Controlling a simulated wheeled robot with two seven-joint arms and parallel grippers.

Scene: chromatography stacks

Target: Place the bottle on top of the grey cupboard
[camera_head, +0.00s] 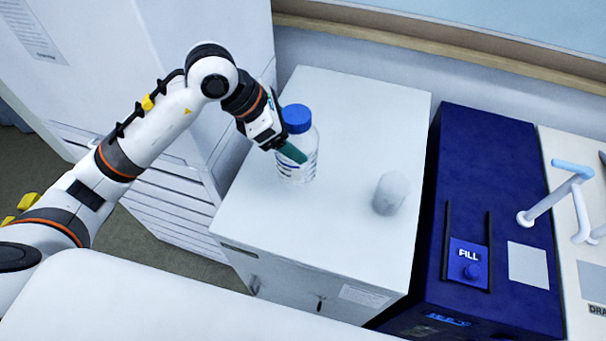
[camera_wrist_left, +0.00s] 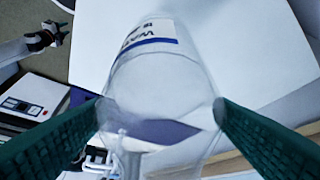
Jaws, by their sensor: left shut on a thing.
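The bottle (camera_head: 302,165) is clear, with a blue cap and a label with blue marks. My left gripper (camera_head: 291,153) is shut on its side and holds it upright over the left part of the grey cupboard's pale top (camera_head: 345,100). I cannot tell whether its base touches the top. In the left wrist view the bottle (camera_wrist_left: 160,90) fills the space between the two green fingers. What looks like my right gripper (camera_wrist_left: 45,38) shows small at the upper left of that view; its opening is unclear.
A whitish rounded object (camera_head: 390,193) stands on the right part of the cupboard top. A dark blue unit (camera_head: 500,150) marked FILL stands to the right. A tall white cabinet (camera_head: 180,30) stands to the left. The cupboard top's back and front are clear.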

